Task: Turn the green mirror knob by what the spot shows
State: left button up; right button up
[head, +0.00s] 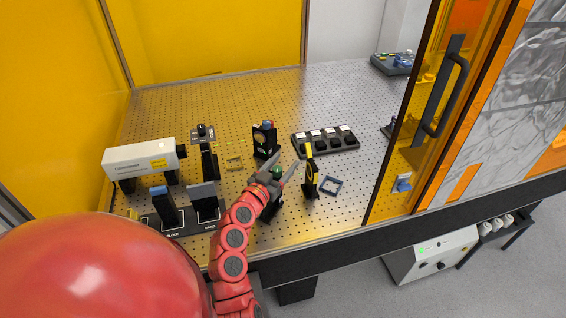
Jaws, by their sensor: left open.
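The green knob (277,172) sits on top of a dark mount, low in the middle of the optical table in the head view. My left gripper (287,170) is over this mount with its fingers apart, one on each side of the green knob. I cannot tell whether the fingers touch it. The gripper and arm hide most of the mount below the knob. A black mount (265,139) with a red and blue top stands just behind. I cannot make out a light spot. My right gripper is not in view.
A white laser box (141,160) and block holders are at left. A black rack (325,140) lies behind. An orange door (408,110) borders the right.

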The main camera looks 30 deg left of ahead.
pick_arm(q)
grip_shut()
dwell(0.3)
jog(key=n+g+y+p, duration=0.1)
jog(key=n+y+p, duration=0.1)
jog(key=y+p, duration=0.1)
jog(key=a+n+g+y+p, duration=0.1)
jog(key=n+y+p, duration=0.1)
jog(key=y+p, duration=0.1)
jog(key=n+g+y+p, duration=0.1)
jog(key=n+y+p, duration=0.1)
jog(key=y+p, duration=0.1)
jog(key=shift+s+a+r+n+g+y+p, duration=0.15)
jog(key=shift+s+a+n+g+y+p, duration=0.25)
jog(key=shift+p, duration=0.4)
jog(key=shift+n+g+y+p, duration=0.35)
jog(key=shift+n+g+y, duration=0.25)
jog(key=shift+y, duration=0.2)
jog(key=shift+s+a+f, duration=0.1)
jog(key=shift+f, duration=0.1)
